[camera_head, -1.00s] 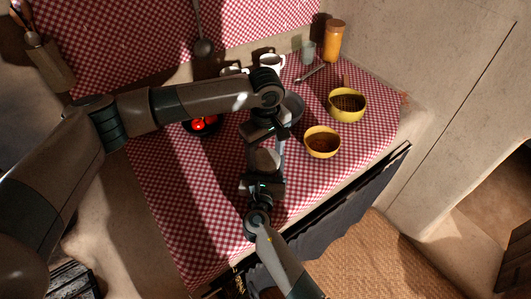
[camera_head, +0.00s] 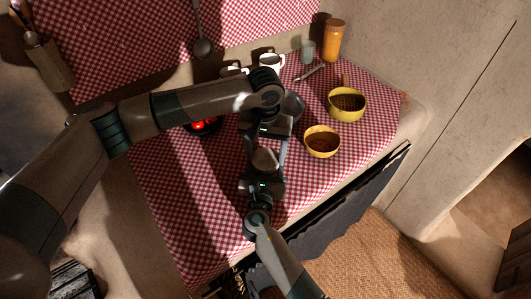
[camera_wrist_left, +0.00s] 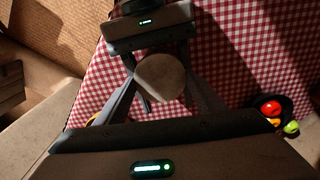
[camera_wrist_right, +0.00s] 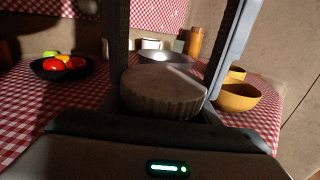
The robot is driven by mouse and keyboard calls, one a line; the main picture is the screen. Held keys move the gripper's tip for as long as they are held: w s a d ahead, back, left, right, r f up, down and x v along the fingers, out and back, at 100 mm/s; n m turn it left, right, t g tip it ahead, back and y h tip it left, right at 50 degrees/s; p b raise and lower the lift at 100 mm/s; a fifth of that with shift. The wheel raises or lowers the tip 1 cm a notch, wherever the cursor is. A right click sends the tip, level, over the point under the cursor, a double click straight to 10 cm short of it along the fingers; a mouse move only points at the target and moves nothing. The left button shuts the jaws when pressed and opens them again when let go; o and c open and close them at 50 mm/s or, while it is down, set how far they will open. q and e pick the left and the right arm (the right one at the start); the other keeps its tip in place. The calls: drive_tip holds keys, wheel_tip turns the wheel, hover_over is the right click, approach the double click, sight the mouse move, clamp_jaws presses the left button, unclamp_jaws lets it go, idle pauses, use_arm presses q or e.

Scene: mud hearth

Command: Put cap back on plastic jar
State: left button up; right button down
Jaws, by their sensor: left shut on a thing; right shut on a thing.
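The pale round cap (camera_head: 265,159) lies between my two grippers above the checked counter. Its flat top shows in the left wrist view (camera_wrist_left: 160,77), its ribbed side in the right wrist view (camera_wrist_right: 163,94). My left gripper (camera_head: 266,152) comes from the far side, its fingers on either side of the cap, apparently shut on it. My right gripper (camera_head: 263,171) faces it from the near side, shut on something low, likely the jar. The jar's body is hidden behind the cap and right gripper, so I cannot tell whether cap and jar touch.
Two yellow bowls (camera_head: 322,141) (camera_head: 348,104) stand right of the grippers. A dark bowl of red and green produce (camera_wrist_right: 62,67) is at the left. A grey dish (camera_head: 293,106) is just behind. White cups (camera_head: 271,62) and an orange jar (camera_head: 334,41) stand at the back.

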use_arm(q)
drive_tip(key=m, duration=0.4)
drive_tip(key=shift+m, duration=0.3)
drive_tip(key=m, duration=0.5)
drive_tip(key=shift+a+f, duration=0.1)
drive_tip(key=o, duration=1.2)
drive_tip(key=shift+s+d+m, duration=0.2)
drive_tip(key=shift+d+m, duration=0.05)
drive_tip(key=shift+m, duration=0.05)
drive_tip(key=shift+w+a+r, duration=0.1)
drive_tip(key=shift+r, duration=2.25)
drive_tip(key=shift+c, duration=0.4)
